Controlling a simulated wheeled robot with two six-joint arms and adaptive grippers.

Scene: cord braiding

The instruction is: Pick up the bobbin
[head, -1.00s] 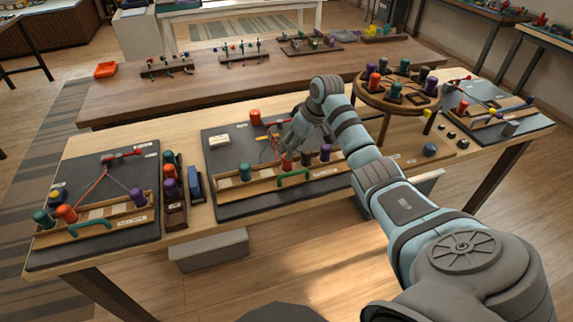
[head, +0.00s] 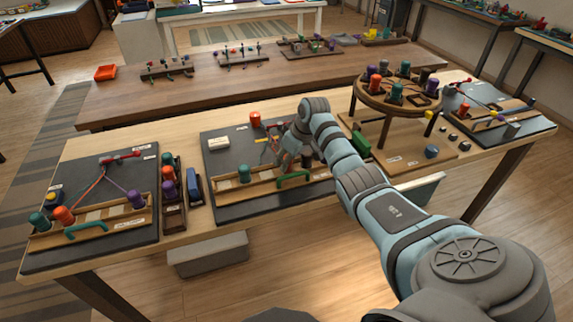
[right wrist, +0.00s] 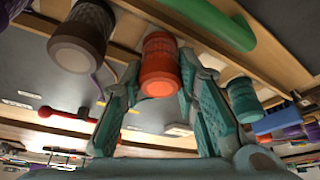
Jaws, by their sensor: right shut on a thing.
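An orange bobbin (right wrist: 160,66) stands between the fingers of my right gripper (right wrist: 165,100) in the right wrist view. The gripper is shut on it. In the head view my right gripper (head: 292,155) is at the wooden rack (head: 218,188) on the middle dark board, and it hides the held bobbin. I cannot tell whether the bobbin is clear of the rack. A teal bobbin (head: 244,174) stands in the rack to the left; it also shows in the right wrist view (right wrist: 243,100). A brown bobbin (right wrist: 80,38) is on the other side. My left gripper is out of view.
A green handle (head: 293,179) is at the rack's front. A round bobbin stand (head: 378,101) rises at the right. The left board (head: 80,180) holds a braiding set-up. A narrow bobbin tray (head: 174,216) lies between the boards.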

